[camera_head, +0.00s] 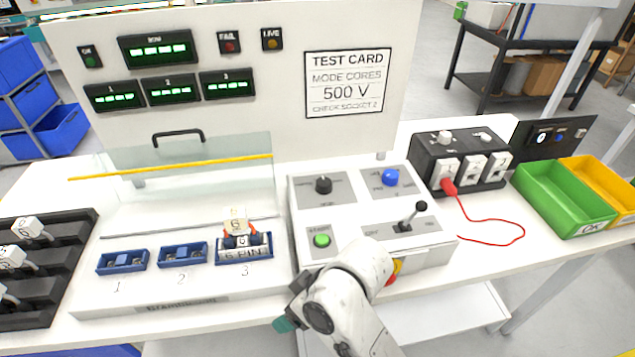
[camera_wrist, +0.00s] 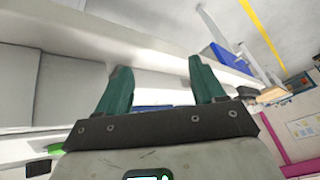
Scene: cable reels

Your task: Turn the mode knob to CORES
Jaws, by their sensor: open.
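A control box (camera_head: 370,262) stands on the bench. The test card (camera_head: 348,84) reads "MODE CORES, 500 V, CHECK SOCKET 2". My gripper (camera_head: 286,318) is near the bench's front edge, apart from both knobs. In the wrist view its teal fingers (camera_wrist: 158,68) are spread and empty.
Socket 3 holds a connector (camera_head: 243,246). Right are a black socket box (camera_head: 445,150) with a red lead (camera_head: 500,222) and a green bin (camera_head: 565,198).

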